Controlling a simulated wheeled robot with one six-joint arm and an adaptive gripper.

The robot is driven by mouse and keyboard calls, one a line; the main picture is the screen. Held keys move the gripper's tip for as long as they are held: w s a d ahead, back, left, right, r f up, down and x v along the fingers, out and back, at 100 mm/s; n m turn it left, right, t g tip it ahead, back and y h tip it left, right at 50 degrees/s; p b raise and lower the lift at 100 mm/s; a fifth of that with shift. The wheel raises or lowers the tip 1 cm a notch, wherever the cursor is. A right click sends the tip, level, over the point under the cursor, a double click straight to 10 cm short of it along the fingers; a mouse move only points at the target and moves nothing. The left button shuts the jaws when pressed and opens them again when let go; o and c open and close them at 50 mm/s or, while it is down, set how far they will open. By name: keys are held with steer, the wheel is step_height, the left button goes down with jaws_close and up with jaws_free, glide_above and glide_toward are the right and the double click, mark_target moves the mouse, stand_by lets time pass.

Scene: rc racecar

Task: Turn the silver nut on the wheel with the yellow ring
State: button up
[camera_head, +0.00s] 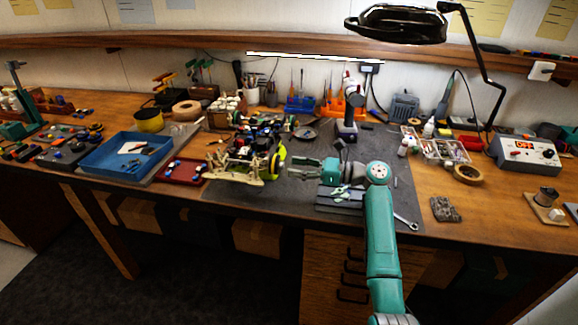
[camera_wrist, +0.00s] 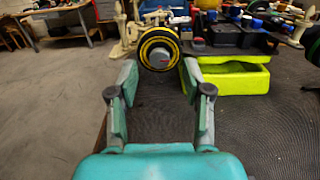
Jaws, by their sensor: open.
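The wheel with the yellow ring (camera_wrist: 146,41) faces me in the wrist view, with a dark tyre and a round silver nut (camera_wrist: 159,58) at its centre. The nut has a small red mark. My gripper (camera_wrist: 158,74) is open and empty, its two teal and grey fingers spread to either side of the wheel's lower part in the picture. The nut appears between and beyond the fingertips, apart from them. In the head view, my gripper (camera_head: 294,168) points left towards the partly disassembled racecar (camera_head: 243,150) on its cream stand. The nut is too small to tell there.
A yellow-green part (camera_wrist: 233,82) is close to the right finger in the wrist view. A grey mat (camera_head: 240,199) covers the bench around the car. A blue tray (camera_head: 103,165) and a red tray (camera_head: 181,171) lie left, and a wrench (camera_head: 405,222) lies right.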

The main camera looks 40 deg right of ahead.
mark_target(282, 166)
steer(key=shift+x, duration=1.4)
jaws_close()
